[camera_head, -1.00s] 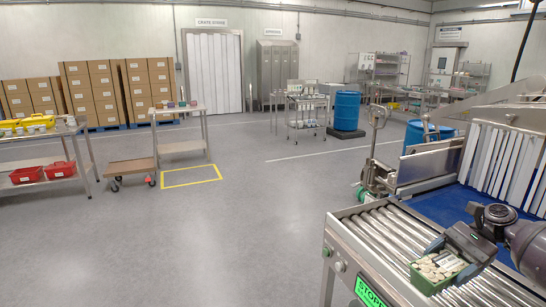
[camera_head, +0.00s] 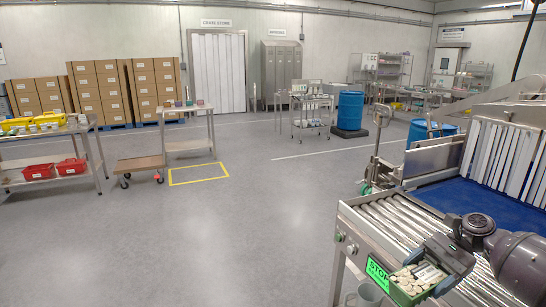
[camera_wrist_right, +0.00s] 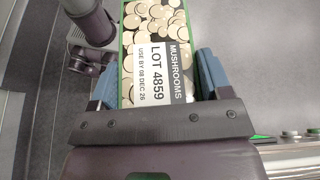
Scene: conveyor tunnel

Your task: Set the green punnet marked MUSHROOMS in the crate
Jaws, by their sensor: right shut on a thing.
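The green punnet (camera_head: 408,287) is full of pale mushrooms and is at the lower right of the head view. In the right wrist view the punnet (camera_wrist_right: 126,22) shows its green rim and a white label reading MUSHROOMS, LOT 4859. My right gripper (camera_head: 430,264) is shut on the punnet, with one blue-grey finger on each side; the gripper (camera_wrist_right: 155,80) also shows so in the wrist view. The punnet appears at the left side edge of the roller conveyor, in front of the green sign. I cannot make out the crate. My left gripper is not in view.
The roller conveyor (camera_head: 385,222) runs from a blue belt (camera_head: 470,196) under strip curtains. Its green sign (camera_head: 377,273) is partly covered by the punnet. A steel table (camera_head: 190,108), a cart (camera_head: 140,164) and a shelf with red boxes (camera_head: 40,171) stand left. Open floor lies between.

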